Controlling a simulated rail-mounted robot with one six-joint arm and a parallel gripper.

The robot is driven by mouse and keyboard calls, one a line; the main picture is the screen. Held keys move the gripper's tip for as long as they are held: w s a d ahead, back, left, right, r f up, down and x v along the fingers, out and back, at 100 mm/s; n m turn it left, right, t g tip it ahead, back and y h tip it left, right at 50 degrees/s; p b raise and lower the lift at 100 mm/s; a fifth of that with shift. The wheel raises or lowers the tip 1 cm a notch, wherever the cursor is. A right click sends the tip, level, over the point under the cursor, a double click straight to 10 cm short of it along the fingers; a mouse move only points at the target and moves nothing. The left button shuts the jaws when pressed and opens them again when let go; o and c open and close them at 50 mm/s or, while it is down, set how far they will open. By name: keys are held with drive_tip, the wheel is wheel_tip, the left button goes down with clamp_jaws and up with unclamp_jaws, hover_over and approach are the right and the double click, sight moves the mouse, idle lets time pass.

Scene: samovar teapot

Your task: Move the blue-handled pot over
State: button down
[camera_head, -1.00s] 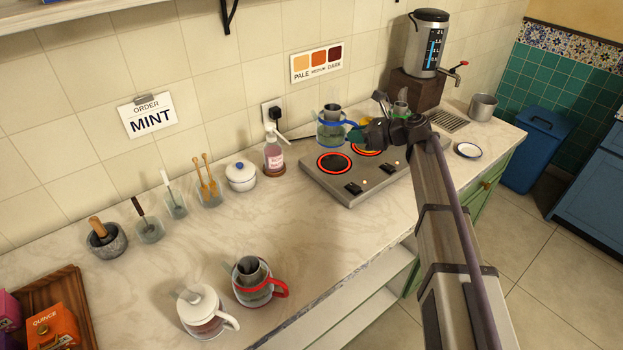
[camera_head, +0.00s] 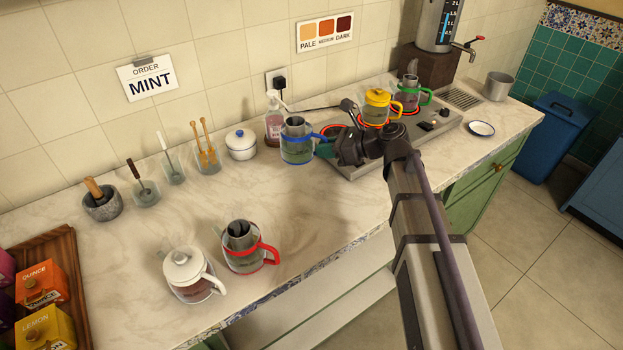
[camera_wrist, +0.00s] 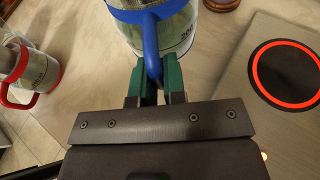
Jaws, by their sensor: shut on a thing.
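The blue-handled pot (camera_head: 297,150) is a clear glass pot with a blue band and a grey metal insert. It is upright at the left side of the stove, in front of the spray bottle. My gripper (camera_head: 328,149) is on its right side. In the wrist view the green fingertips (camera_wrist: 155,84) are shut on the blue handle (camera_wrist: 150,45), and the glass pot (camera_wrist: 182,28) is just beyond them. I cannot tell whether its base touches the counter.
The stove (camera_head: 400,150) has red-glowing rings; one shows bare in the wrist view (camera_wrist: 287,74). A yellow-handled pot (camera_head: 378,106) and a green-handled pot (camera_head: 409,96) stand there. The red-handled pot (camera_head: 246,248), white teapot (camera_head: 188,272) and sugar bowl (camera_head: 240,146) are left. Middle counter is clear.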

wheel_tip(320, 180, down, 8)
drive_tip(key=b, duration=0.5)
drive_tip(key=shift+r+b, duration=0.15)
drive_tip(key=shift+b, duration=0.15)
drive_tip(key=shift+r+p, duration=0.3)
drive_tip(key=shift+f, duration=0.25)
drive_tip(key=c, duration=1.2)
unclamp_jaws()
drive_tip(key=shift+r, duration=0.1)
